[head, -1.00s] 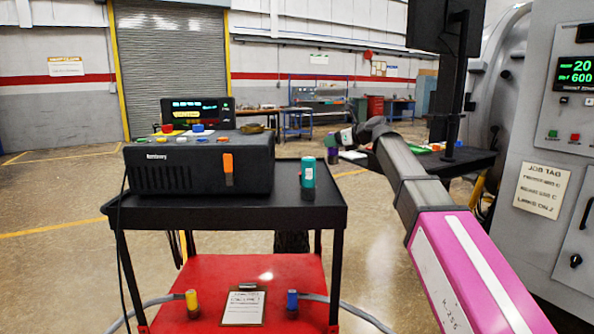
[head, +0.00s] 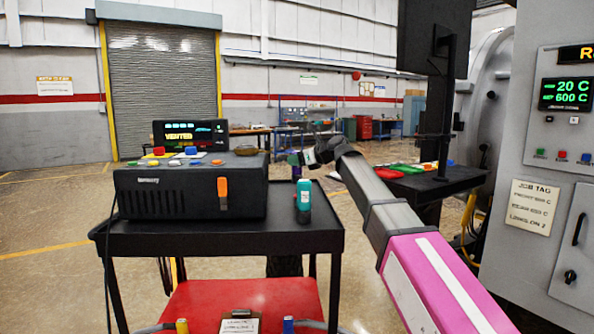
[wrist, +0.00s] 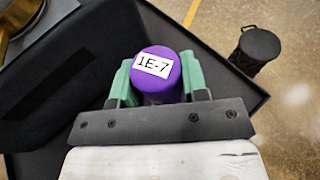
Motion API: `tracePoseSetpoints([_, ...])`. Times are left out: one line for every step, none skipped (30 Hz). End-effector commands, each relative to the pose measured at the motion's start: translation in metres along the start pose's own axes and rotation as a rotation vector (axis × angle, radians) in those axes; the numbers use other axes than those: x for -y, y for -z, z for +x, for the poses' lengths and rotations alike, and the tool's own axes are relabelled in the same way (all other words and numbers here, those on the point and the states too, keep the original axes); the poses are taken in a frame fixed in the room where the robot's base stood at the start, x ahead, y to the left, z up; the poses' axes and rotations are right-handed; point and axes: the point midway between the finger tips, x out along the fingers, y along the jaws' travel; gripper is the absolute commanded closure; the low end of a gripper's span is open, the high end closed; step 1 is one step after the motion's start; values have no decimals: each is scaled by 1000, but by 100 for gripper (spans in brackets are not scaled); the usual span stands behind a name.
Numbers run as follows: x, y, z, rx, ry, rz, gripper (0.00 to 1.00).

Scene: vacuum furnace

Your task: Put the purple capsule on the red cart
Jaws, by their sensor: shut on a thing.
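The purple capsule (wrist: 157,72) with a "1E-7" label is between the green fingers of my gripper (wrist: 156,80). In the head view my gripper (head: 300,158) is small and far off, behind the cart's top, with a little of the purple capsule (head: 296,173) showing under it.
A black control box (head: 190,195) fills the tray's left part. A teal bottle (head: 304,203) stands on the tray's right part. A black bin (wrist: 257,48) stands on the floor beyond the tray edge. A dark bench (head: 440,180) and the grey furnace cabinet (head: 540,130) are at right.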

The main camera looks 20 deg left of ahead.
Motion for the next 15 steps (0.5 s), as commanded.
tracePoseSetpoints([0, 6, 1, 0, 0, 1, 92])
tracePoseSetpoints([-1, 10, 3, 0, 0, 2, 92])
tracePoseSetpoints([-1, 16, 4, -1, -1, 2, 92])
tracePoseSetpoints([-1, 20, 6, -1, -1, 3, 92])
tracePoseSetpoints([-1, 23, 6, -1, -1, 2, 92])
tracePoseSetpoints([-1, 27, 8, -1, -1, 1, 92])
tracePoseSetpoints([0, 29, 8, -1, -1, 1, 92])
tracePoseSetpoints([0, 30, 9, -1, 0, 0, 92])
tracePoseSetpoints([0, 30, 9, 0, 0, 0, 92])
tracePoseSetpoints([0, 30, 9, 0, 0, 0, 92])
tracePoseSetpoints([0, 30, 9, 0, 0, 0, 92])
tracePoseSetpoints([0, 30, 9, 0, 0, 0, 92])
tracePoseSetpoints([0, 30, 9, 0, 0, 0, 92])
tracePoseSetpoints([0, 30, 9, 0, 0, 0, 92])
tracePoseSetpoints([0, 30, 9, 0, 0, 0, 92])
